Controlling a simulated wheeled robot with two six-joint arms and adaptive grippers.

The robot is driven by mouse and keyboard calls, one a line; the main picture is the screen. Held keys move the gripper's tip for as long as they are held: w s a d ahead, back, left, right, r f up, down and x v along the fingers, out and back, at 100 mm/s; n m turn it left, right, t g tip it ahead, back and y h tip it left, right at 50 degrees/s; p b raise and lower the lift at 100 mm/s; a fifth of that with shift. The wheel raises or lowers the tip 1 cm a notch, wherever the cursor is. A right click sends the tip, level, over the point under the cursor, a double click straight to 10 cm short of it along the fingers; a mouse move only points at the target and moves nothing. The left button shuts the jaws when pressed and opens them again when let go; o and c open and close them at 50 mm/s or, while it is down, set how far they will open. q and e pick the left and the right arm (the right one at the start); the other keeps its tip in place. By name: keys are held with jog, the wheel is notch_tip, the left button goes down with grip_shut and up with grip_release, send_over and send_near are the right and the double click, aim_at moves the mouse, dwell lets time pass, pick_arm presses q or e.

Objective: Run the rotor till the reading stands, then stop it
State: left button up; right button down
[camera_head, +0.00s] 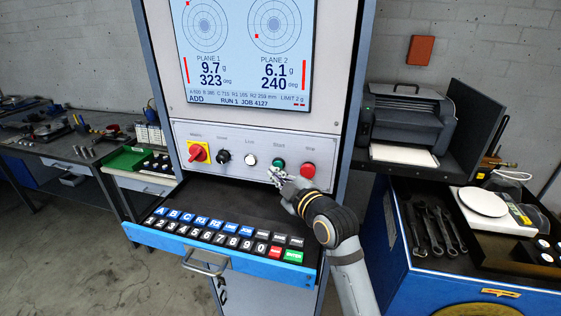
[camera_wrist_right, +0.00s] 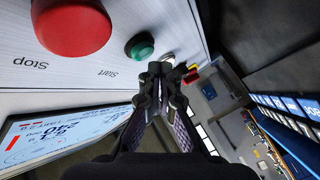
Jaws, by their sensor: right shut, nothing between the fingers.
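The machine's screen (camera_head: 243,60) reads plane 1 9.7 at 323 deg and plane 2 6.1 at 240 deg, with "ADD" and "RUN 1 JOB 4127". On the panel below are the green Start button (camera_head: 279,163) and red Stop button (camera_head: 308,170). My right gripper (camera_head: 273,174) is shut and empty, its tips just below and left of Start. In the wrist view the shut fingertips (camera_wrist_right: 165,72) are close beside the green Start button (camera_wrist_right: 140,46); I cannot tell if they touch the panel. The red Stop button (camera_wrist_right: 72,25) is large there. My left gripper is out of view.
The panel also has a red-and-yellow mains switch (camera_head: 198,153), a black knob (camera_head: 223,157) and a white button or lamp (camera_head: 250,160). A keyboard shelf (camera_head: 215,256) juts out below. A printer (camera_head: 408,122) and a cabinet with wrenches (camera_head: 433,225) stand right.

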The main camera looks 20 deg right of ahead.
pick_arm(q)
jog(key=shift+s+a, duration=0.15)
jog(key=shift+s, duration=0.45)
pick_arm(e)
jog(key=shift+r, duration=0.1)
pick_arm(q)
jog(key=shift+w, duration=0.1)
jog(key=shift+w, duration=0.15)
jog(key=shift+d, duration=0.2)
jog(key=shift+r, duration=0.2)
pick_arm(e)
jog(key=shift+w+d, duration=0.3)
jog(key=shift+w, duration=0.05)
